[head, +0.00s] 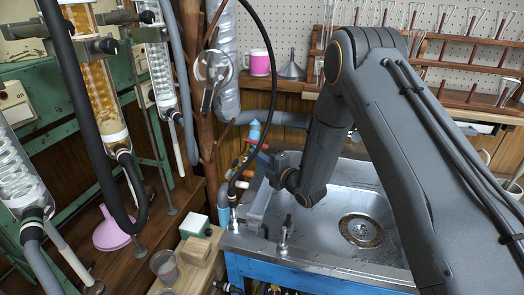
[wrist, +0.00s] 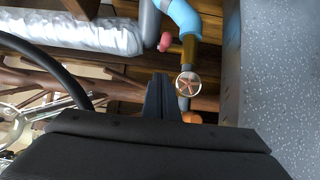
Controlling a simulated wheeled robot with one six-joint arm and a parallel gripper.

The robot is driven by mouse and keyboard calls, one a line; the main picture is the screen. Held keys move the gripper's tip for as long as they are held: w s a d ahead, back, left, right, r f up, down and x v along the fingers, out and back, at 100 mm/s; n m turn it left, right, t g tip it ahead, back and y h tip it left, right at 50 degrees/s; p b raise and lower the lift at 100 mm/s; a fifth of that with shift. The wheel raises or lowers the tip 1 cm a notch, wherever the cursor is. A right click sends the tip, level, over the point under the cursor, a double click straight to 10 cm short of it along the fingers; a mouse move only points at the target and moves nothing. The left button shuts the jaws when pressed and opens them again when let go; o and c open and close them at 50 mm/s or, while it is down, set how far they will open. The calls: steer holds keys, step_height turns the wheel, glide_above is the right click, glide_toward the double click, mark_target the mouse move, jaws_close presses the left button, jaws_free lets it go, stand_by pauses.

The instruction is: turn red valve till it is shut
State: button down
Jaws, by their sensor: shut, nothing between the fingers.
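In the wrist view a small red knob (wrist: 166,41) sits beside a grey pipe, near the top. Lower right of it, a round wheel with a pale rim and reddish spokes (wrist: 188,84) sits on the pipe. I cannot tell for sure which is the red valve, nor how far either is turned. In the head view a red part (head: 252,146) shows by the blue pipe, left of my wrist. My gripper (wrist: 162,80) is shut and empty, its tips just left of the spoked wheel in the picture; contact cannot be told. In the head view its fingers are hard to make out.
A metal sink (head: 350,205) lies under my arm, with a tap (head: 283,240) at its front. A black hose (head: 272,80) hangs close to my wrist. A silver duct (wrist: 80,32) and a blue pipe elbow (wrist: 184,18) are near. Glass columns (head: 98,90) stand left.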

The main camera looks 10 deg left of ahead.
mark_target(260, 145)
steer(key=shift+w+d, duration=0.45)
steer(key=shift+w, duration=0.25)
steer(key=shift+w+d, duration=0.45)
steer(key=shift+w, duration=0.2)
